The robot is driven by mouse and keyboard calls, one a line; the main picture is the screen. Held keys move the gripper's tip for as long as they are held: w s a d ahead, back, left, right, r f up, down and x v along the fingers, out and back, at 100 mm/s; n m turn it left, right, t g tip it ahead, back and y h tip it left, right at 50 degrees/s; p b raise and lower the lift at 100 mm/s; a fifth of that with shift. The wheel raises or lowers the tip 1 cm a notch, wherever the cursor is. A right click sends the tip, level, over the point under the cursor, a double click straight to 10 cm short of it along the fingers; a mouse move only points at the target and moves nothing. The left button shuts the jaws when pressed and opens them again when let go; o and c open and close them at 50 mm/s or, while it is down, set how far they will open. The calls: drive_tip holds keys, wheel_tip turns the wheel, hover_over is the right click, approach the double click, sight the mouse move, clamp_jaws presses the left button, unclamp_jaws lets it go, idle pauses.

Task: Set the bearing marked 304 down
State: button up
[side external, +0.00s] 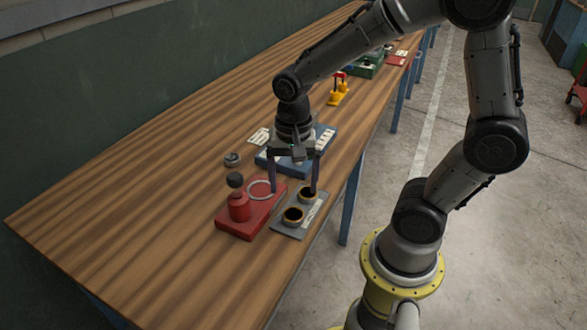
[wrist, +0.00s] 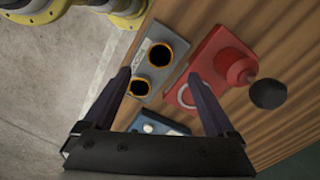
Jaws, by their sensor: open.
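No mark 304 is readable, so I cannot tell which piece is that bearing. A red base (side external: 228,226) carries a red cylinder (side external: 239,208) and a pale ring (side external: 261,189), which also shows in the wrist view (wrist: 187,96). My gripper (side external: 293,191) is open above the plate and red base, with nothing visible between its fingers (wrist: 158,76).
A black ball-shaped knob (side external: 235,180) is by the red cylinder. A blue tray (side external: 290,168) with white labels stands behind my gripper, beside a white card (side external: 259,138). A yellow item (side external: 338,95) stands farther back. The table's front left (side external: 120,225) is clear.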

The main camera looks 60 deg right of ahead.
drive_tip(key=s+a+r+n+t, duration=0.1)
drive_tip(key=s+r+n+t, duration=0.4)
drive_tip(key=s+r+n, duration=0.4)
drive_tip(key=shift+r+n+t, duration=0.3)
drive_tip(key=shift+r+n, duration=0.9)
drive_tip(key=shift+n, duration=0.6)
